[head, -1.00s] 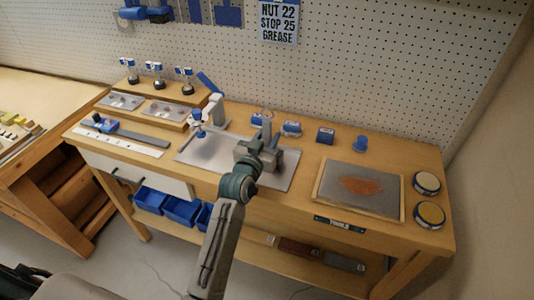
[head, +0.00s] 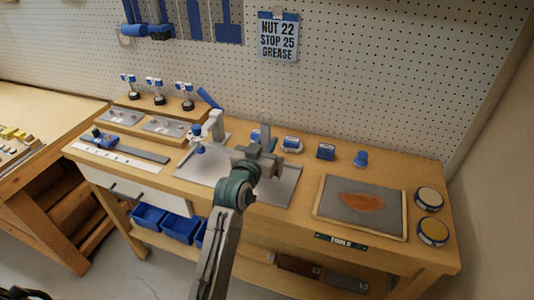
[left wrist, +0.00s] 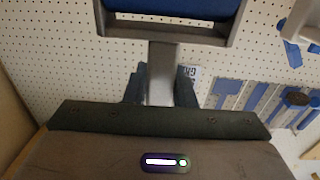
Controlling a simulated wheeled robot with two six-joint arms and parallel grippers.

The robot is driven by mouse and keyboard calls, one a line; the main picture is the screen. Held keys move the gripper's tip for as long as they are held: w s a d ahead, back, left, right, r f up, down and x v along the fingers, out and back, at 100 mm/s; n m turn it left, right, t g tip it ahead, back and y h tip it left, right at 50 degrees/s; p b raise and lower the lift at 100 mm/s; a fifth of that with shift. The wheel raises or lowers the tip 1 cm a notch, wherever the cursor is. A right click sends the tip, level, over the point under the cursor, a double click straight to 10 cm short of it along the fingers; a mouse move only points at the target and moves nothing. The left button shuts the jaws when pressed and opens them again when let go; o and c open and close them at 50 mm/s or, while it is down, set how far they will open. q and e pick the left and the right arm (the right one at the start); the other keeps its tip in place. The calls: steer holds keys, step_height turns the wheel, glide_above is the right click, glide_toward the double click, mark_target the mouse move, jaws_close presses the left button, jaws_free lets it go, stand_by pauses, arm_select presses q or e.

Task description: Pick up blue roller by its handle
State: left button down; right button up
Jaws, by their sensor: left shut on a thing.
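In the left wrist view, the blue roller (left wrist: 180,7) sits in a grey frame at the top edge, partly cut off. Its grey handle (left wrist: 163,72) runs down between the dark fingers of my left gripper (left wrist: 161,88), which is shut on it. In the head view my left gripper (head: 262,152) is over the grey mat at the middle of the bench. The roller is too small and too covered there to make out clearly. My right gripper is not in view.
The bench holds a grey mat (head: 285,188), a small white stand (head: 212,126), several blue items along the back, a framed plate with an orange patch (head: 362,202) and two round tins (head: 432,231). A pegboard (head: 380,80) with hanging blue tools rises behind.

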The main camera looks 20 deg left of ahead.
arm_select(q)
steer(key=s+a+r+b, duration=0.1)
steer(key=s+a+b, duration=0.1)
steer(key=s+a, duration=0.8)
steer(key=shift+s+a+b, duration=0.25)
steer(key=shift+s+b, duration=0.05)
steer(key=shift+s, duration=0.5)
